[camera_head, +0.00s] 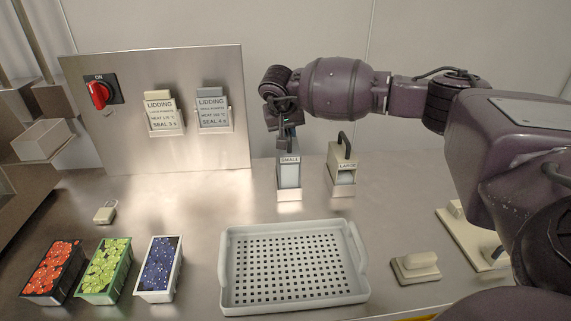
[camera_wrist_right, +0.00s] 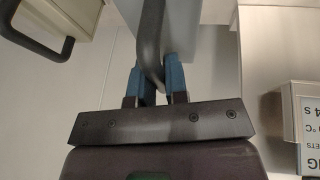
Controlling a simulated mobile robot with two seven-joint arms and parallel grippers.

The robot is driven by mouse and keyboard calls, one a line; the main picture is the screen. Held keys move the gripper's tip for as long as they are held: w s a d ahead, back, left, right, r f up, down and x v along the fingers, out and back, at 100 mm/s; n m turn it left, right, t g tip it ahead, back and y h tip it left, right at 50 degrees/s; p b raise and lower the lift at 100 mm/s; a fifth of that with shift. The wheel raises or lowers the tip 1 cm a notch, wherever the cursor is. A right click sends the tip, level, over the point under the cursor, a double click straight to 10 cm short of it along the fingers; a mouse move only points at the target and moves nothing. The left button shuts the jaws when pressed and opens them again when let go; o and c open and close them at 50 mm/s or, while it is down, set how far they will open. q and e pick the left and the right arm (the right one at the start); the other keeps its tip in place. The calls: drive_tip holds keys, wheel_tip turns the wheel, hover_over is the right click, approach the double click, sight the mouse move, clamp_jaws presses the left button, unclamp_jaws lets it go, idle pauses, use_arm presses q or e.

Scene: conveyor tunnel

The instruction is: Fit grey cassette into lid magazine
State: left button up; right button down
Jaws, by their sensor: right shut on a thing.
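My right gripper (camera_head: 287,132) is shut on the dark handle of the grey cassette (camera_head: 289,175) labelled SMALL. In the right wrist view the blue fingertips (camera_wrist_right: 157,78) close on both sides of this handle (camera_wrist_right: 152,40). The cassette is upright; a bright metal holder (camera_head: 289,195) shows at its lower end. I cannot tell how deep the cassette sits in it, nor which part is the lid magazine. My left gripper is not in view.
A cream LARGE cassette (camera_head: 343,160) stands just right of the grey one. Two lidding cards, cream (camera_head: 160,112) and grey (camera_head: 212,108), hang on the steel panel (camera_head: 110,145). A perforated tray (camera_head: 230,285) and several fruit punnets (camera_head: 160,268) are in front.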

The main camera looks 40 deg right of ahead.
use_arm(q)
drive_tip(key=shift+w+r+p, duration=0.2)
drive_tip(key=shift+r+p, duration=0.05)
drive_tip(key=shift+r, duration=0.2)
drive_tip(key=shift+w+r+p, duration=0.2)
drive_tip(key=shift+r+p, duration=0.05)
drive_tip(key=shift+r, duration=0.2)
use_arm(e)
drive_tip(key=shift+r, duration=1.85)
